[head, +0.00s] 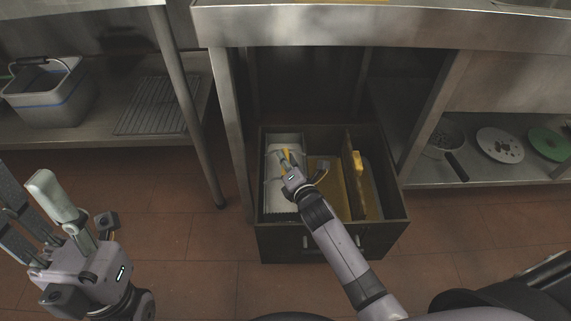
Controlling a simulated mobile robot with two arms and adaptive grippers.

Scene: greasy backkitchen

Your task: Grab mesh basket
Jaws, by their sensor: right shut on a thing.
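A round metal bowl-like basket with a dark handle (445,139) rests on the lower shelf at the right; it may be the mesh basket, but its mesh is too small to make out. My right gripper (286,163) reaches down into the open drawer at the middle, over a pale bin. It is shut on a small yellow thing (285,154), mostly hidden by the fingers. My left gripper (36,203) is at the lower left above the floor, fingers apart and empty, away from the shelves.
The dark open drawer (333,228) has walls around the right gripper and a brown upright board (353,175) to its right. Steel table legs stand on either side. A grey bucket (50,94) and wire rack (153,104) sit on the left shelf, discs (500,146) on the right.

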